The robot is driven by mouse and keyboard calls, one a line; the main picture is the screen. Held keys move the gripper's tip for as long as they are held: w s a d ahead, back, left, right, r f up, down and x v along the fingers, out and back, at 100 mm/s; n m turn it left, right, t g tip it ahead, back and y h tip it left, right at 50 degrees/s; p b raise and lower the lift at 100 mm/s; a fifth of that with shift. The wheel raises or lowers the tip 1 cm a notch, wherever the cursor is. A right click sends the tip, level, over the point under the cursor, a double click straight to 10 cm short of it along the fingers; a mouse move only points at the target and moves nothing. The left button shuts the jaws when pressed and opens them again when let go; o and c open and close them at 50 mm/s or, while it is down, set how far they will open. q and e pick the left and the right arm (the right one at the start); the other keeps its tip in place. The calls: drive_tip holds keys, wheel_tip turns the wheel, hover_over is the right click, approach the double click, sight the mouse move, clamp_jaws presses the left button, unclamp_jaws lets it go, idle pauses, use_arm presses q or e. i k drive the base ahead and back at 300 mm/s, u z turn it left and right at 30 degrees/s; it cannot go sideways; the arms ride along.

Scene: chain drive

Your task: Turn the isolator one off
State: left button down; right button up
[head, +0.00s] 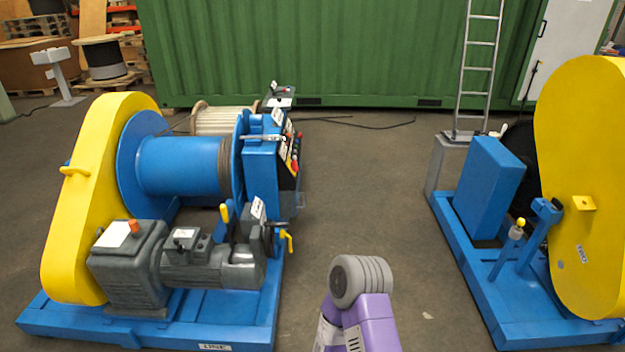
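I cannot tell for certain which part is isolator one. On the left blue winch machine, a control panel (289,150) faces right, with small red and yellow parts and pale labels. A red knob (294,165) sits low on this panel; its setting is too small to read. Below it, a yellow handle (287,240) stands out near the grey motor (212,264). A yellow lever (225,213) rises beside a white label. Neither of my grippers shows; only a purple and grey part of my arm is at the bottom centre.
The winch's yellow guard (92,200) and blue base (150,332) fill the left. A second blue machine with a large yellow guard (585,190) stands at right. Grey floor (370,190) between them is open. A ladder (478,70) and green container (330,50) stand behind.

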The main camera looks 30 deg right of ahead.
sight(294, 167)
drive_tip(key=z, duration=0.85)
drive_tip(key=i, duration=0.45)
drive_tip(key=z, duration=1.05)
drive_tip(key=i, duration=2.05)
drive_tip(key=u, duration=1.05)
drive_tip(key=i, duration=1.05)
drive_tip(key=u, duration=1.05)
